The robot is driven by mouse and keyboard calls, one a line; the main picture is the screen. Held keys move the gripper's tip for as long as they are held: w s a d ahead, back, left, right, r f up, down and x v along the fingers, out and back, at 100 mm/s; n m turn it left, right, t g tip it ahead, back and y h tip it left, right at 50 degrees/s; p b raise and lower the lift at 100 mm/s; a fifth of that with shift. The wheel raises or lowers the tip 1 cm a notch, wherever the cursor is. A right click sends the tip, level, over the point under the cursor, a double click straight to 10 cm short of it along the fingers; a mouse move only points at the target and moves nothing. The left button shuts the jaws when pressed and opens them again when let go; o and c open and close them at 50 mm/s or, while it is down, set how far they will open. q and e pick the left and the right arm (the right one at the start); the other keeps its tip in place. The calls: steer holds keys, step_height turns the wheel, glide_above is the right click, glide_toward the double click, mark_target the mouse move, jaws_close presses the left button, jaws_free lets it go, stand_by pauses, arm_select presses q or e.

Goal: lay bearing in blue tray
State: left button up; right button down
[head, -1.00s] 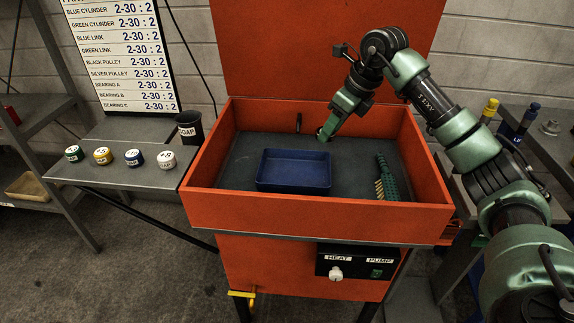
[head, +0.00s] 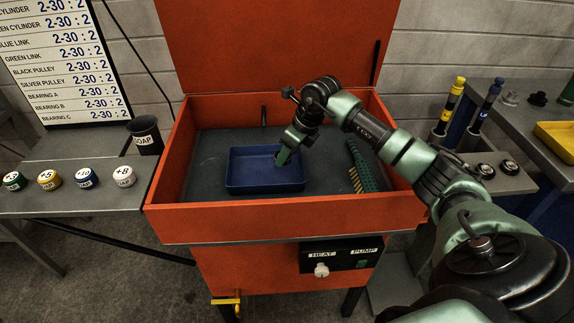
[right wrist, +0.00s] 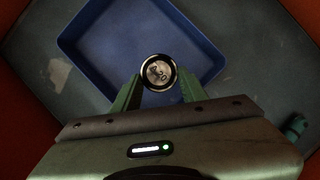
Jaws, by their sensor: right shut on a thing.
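The blue tray (head: 264,187) lies on the grey floor of the orange washer basin. My right gripper (head: 283,158) is over the right part of the tray, pointing down. In the right wrist view, the gripper (right wrist: 159,90) is shut on the bearing (right wrist: 159,72), a round dark ring with a pale marked centre. The blue tray (right wrist: 105,42) shows behind and below it there. The bearing is hard to make out in the head view, and its height above the tray floor is unclear. My left gripper is not in view.
A green brush (head: 362,168) lies right of the tray inside the orange basin (head: 290,222). Several labelled caps and a black soap cup (head: 146,136) stand on the left shelf. Yellow and blue cylinders (head: 486,105) and a yellow bin (head: 557,136) are at the right.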

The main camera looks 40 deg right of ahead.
mark_target(290, 160)
steer(key=shift+f, duration=0.6)
step_height(290, 160, down, 3)
steer(key=shift+f, duration=0.4)
steer(key=c, duration=0.8)
jaws_free()
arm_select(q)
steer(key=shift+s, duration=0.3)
arm_select(e)
steer(key=shift+o, duration=0.2)
steer(key=shift+r, duration=0.1)
